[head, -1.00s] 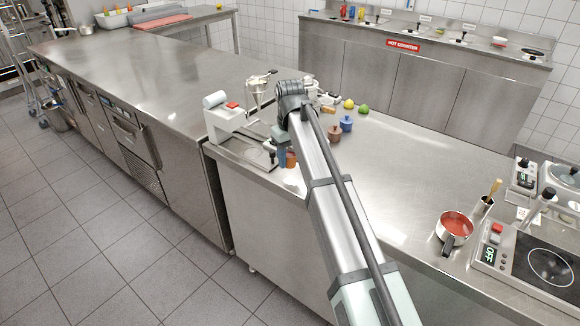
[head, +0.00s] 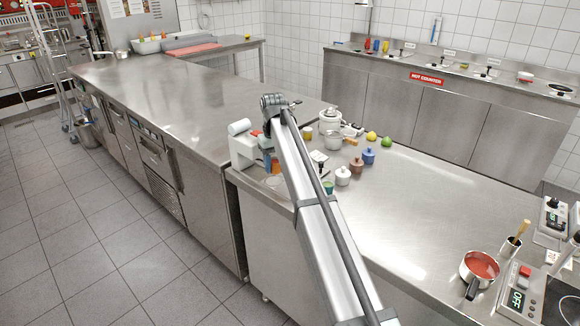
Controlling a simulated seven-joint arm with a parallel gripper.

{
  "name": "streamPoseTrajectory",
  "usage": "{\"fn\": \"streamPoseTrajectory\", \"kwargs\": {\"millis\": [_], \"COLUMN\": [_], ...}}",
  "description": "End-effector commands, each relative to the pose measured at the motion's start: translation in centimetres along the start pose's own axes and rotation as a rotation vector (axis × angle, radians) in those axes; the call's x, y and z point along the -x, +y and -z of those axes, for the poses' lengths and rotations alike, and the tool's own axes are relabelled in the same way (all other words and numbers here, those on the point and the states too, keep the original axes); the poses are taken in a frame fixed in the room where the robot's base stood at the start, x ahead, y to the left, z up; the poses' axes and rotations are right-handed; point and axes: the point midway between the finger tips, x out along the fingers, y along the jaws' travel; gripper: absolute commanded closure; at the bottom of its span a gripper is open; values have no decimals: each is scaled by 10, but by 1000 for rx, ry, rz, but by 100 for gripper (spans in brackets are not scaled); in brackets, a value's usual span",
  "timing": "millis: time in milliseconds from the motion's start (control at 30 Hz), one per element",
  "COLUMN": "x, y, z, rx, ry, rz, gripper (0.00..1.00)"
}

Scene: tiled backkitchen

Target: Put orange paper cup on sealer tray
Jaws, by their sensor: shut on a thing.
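The orange paper cup (head: 276,166) shows as a small orange patch left of my arm. My gripper (head: 270,162) is mostly hidden by my arm; a blue finger part shows beside the cup, and it is shut on the cup. The white sealer (head: 241,150) stands at the counter's left end with a red part on top. Its tray (head: 252,178) reaches forward, with a round opening near the cup. The cup appears over or close to the tray; I cannot tell whether they touch.
Right of my arm are a green cup (head: 328,187), a white jar (head: 343,176), a brown jar (head: 357,165) and a blue jar (head: 369,156). The counter's middle right is clear up to a red-filled saucepan (head: 480,266).

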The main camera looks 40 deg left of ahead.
Motion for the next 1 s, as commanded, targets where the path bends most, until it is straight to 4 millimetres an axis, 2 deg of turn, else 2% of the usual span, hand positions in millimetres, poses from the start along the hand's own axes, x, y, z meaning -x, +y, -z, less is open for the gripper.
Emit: {"fn": "streamPoseTrajectory", "kwargs": {"millis": [33,133,733,1000], "x": [-2,-4,-34,-39], "y": [-2,-4,-4,-4], "z": [7,10,10,10], "rx": [0,-1,0,0], "ry": [0,0,0,1], "rz": [0,0,0,0], "gripper": [85,85,85,85]}}
